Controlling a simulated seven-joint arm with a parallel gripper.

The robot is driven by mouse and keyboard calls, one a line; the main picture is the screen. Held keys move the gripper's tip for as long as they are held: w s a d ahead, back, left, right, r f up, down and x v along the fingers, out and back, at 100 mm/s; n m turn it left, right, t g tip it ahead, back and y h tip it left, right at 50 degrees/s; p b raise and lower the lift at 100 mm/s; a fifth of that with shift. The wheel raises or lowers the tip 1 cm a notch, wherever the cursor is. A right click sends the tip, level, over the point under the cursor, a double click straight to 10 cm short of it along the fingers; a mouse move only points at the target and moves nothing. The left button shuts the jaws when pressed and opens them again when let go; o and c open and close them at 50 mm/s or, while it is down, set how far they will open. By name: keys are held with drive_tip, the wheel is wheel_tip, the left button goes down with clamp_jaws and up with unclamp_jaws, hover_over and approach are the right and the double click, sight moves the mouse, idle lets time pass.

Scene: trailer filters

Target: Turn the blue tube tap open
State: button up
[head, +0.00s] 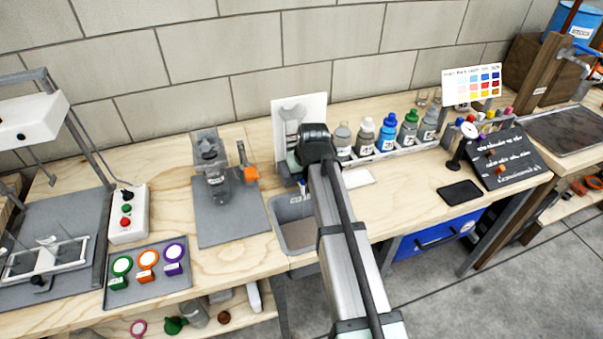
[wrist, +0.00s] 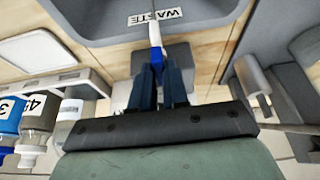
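The blue tube tap shows in the wrist view as a blue piece (wrist: 156,57) at the end of a short white tube (wrist: 154,33). It lies right at the dark fingertips of my gripper (wrist: 160,75), in line with the narrow gap between them. I cannot tell whether the fingers touch it or grip it. In the head view a small blue and white bit of the tap (head: 302,187) shows over the back of the grey waste bin (head: 292,209). My arm hides most of the tap's surroundings and my fingers there.
A white panel (head: 299,104) stands behind my gripper. Numbered bottles (head: 387,133) stand in a rack to the right. A grey mat with an apparatus and orange knob (head: 251,174) lies to the left. The bench front near the white pad (head: 358,178) is mostly clear.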

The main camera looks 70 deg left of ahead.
drive_tip(key=o, duration=0.4)
drive_tip(key=v, duration=1.3)
drive_tip(key=shift+r, duration=0.35)
drive_tip(key=shift+d, duration=0.1)
